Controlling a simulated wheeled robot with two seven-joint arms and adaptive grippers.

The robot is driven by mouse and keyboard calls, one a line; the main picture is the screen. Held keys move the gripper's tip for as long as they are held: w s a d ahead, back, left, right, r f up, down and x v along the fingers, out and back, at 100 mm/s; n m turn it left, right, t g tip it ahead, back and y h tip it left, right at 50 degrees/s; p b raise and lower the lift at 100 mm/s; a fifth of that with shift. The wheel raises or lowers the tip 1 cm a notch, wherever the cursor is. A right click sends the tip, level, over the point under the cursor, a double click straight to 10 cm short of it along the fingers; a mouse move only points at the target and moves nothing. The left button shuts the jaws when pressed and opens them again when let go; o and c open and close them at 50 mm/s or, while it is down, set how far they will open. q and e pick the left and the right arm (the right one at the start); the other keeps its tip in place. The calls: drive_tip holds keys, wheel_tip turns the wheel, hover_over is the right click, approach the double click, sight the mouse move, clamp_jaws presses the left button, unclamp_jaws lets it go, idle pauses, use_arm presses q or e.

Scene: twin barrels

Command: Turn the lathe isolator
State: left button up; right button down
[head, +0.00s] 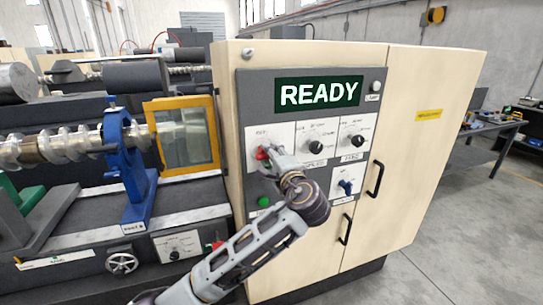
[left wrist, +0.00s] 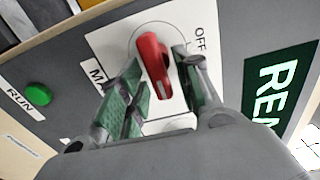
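The red isolator handle (head: 262,153) is on a white plate at the left of the grey control panel (head: 243,105). In the left wrist view the red handle (left wrist: 153,62) stands out from its plate, with "OFF" to its right and a partly hidden label starting "MA" to its left. My left gripper (head: 270,157) is at the handle. In the left wrist view my left gripper (left wrist: 156,88) is open, with one green-padded finger on each side of the handle. Narrow gaps seem to show; contact is unclear. My right gripper is not in view.
Cabinet door handles (head: 375,178) stick out. The lathe (head: 60,147) is at left; open floor is at right.

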use_arm(q)
drive_tip(key=v, duration=1.2)
idle(0.5)
